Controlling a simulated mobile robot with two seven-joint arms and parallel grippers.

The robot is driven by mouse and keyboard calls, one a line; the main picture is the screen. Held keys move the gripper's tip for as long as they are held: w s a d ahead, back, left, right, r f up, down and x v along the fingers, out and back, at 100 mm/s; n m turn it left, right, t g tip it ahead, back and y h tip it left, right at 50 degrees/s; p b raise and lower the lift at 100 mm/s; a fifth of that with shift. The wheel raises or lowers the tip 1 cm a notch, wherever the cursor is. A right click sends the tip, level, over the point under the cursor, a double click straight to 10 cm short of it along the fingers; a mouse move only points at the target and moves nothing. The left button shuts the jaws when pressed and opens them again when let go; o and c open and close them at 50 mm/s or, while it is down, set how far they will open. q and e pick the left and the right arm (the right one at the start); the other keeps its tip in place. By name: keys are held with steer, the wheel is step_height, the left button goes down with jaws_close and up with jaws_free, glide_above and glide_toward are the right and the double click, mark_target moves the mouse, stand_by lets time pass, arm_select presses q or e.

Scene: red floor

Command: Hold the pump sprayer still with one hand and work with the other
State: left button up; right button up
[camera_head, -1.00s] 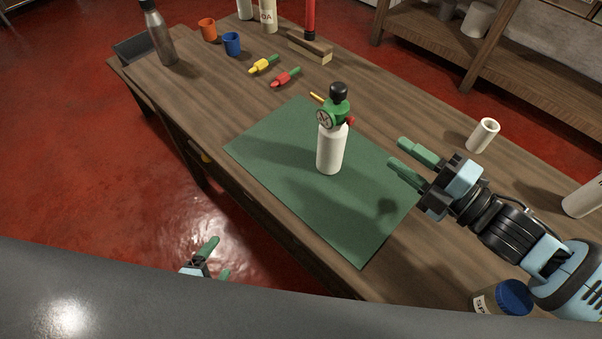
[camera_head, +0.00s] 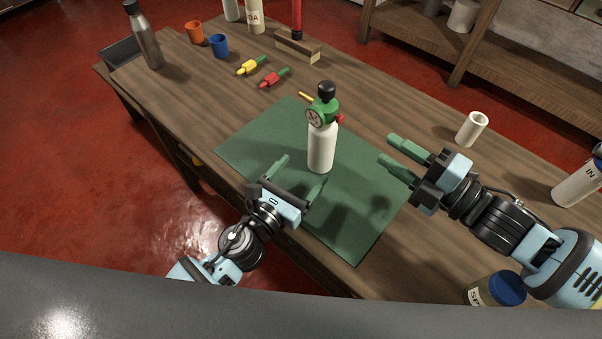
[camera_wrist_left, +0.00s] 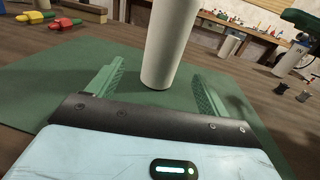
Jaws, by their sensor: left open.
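The pump sprayer (camera_head: 321,148) stands upright on a green mat (camera_head: 252,142), with a white bottle body, a green head with a gauge, a black knob on top and a brass nozzle pointing left. My left gripper (camera_head: 301,172) is open, in front of the bottle, with its fingers pointing toward it. In the left wrist view the white body (camera_wrist_left: 168,45) stands just beyond and between the two open fingers, which do not appear to touch it. My right gripper (camera_head: 384,149) is open and empty, to the right of the sprayer, fingers pointing left toward it.
Yellow (camera_head: 252,66) and red (camera_head: 273,78) nozzle-like parts lie behind the mat. Blue (camera_head: 219,46) and orange (camera_head: 194,33) cups and a steel bottle (camera_head: 144,40) stand at back left. A white tube (camera_head: 471,129) and a blue-lidded jar (camera_head: 497,290) stand at right.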

mark_target(314, 160)
arm_select(q)
steer(key=shift+d, duration=0.25)
steer(key=shift+x, duration=3.9)
steer(key=c, duration=1.3)
arm_select(e)
steer(key=shift+c, duration=0.3)
jaws_close()
